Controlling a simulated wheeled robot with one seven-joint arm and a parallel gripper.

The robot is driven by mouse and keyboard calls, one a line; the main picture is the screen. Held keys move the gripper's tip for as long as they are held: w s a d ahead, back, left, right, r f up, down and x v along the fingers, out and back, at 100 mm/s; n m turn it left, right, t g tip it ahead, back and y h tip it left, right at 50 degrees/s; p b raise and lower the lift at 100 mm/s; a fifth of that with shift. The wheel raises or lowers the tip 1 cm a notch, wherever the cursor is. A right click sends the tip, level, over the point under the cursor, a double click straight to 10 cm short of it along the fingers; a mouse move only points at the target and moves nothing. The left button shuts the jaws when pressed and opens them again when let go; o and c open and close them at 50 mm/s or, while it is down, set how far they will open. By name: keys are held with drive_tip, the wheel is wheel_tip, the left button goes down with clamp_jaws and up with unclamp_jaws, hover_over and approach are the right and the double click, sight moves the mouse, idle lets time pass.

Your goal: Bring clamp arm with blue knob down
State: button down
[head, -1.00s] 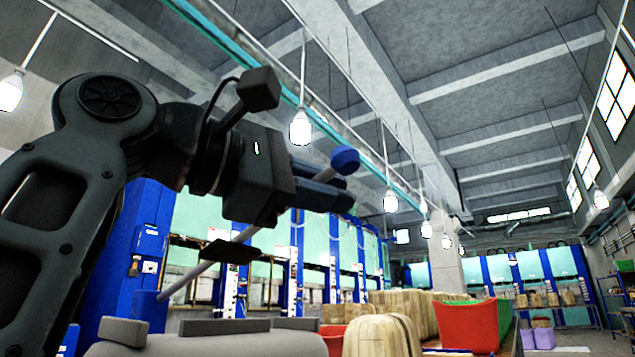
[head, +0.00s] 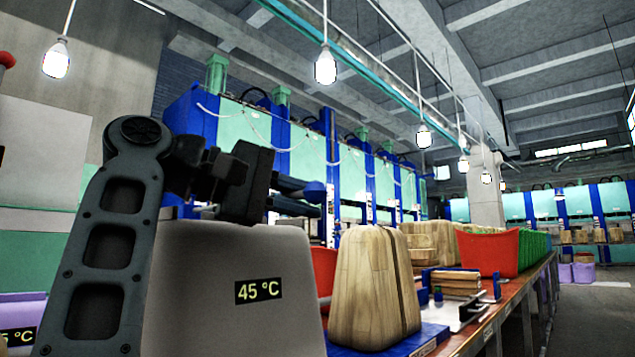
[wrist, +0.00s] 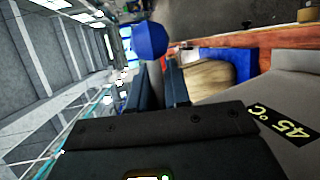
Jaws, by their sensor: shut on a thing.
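The blue knob (head: 314,191) of the clamp arm shows just past my fingertips in the head view. It also stands out large beyond the fingers in the wrist view (wrist: 146,38). My gripper (head: 305,199) is shut on the clamp arm's rod close to the knob; in the wrist view the two dark fingers (wrist: 158,70) lie close together. The rod itself is mostly hidden by my gripper and by the grey body (head: 215,275), which carries a 45 °C label and also shows at the right of the wrist view.
A wooden block (head: 370,285) stands on a blue plate right of the grey body. A red bin (head: 488,252) and several wooden pieces sit along a long table (head: 500,320). Blue and green presses line the back. A grey aisle lies open at the far right.

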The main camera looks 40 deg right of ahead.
drive_tip(key=shift+f, duration=0.45)
drive_tip(key=c, duration=1.2)
unclamp_jaws()
drive_tip(key=shift+o, duration=0.2)
drive_tip(key=shift+r, duration=0.1)
drive_tip(key=p+v, duration=0.2)
drive_tip(key=v, duration=0.5)
drive_tip(key=shift+a, duration=0.4)
drive_tip(key=shift+r, duration=0.1)
